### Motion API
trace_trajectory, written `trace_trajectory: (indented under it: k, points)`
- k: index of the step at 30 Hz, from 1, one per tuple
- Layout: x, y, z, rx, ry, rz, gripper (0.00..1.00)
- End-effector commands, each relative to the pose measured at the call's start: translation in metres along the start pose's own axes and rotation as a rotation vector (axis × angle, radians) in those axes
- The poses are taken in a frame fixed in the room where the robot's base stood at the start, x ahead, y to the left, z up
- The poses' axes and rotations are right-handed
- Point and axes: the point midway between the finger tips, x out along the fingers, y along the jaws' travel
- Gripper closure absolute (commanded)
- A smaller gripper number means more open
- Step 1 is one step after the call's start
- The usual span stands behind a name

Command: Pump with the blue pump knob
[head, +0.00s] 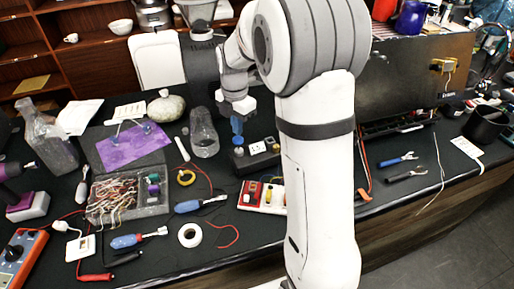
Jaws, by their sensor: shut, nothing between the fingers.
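The blue pump knob (237,126) stands upright on the bench, left of the middle of the head view. It sits by the left end of a small dark box with white sockets (257,150). My gripper (236,110) points down right above the knob. It is shut with nothing between its fingers. At this size I cannot tell whether the fingertips touch the top of the knob. The knob's lower part is partly lost against the dark bench and box.
A red and white terminal block (263,196) lies in front. A compartment tray of wires (127,195), screwdrivers and tape rolls crowd the left. A large metal panel (412,85) stands at right.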

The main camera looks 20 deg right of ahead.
Motion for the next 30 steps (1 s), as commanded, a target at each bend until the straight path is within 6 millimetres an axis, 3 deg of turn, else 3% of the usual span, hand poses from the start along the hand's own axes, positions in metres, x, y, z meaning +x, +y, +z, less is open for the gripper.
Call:
trace_trajectory:
  k: [13, 30]
  points:
    - [0.002, 0.0, 0.0, 0.0, 0.0, 0.0, 1.0]
    - [0.025, 0.0, 0.0, 0.001, 0.001, -0.001, 1.0]
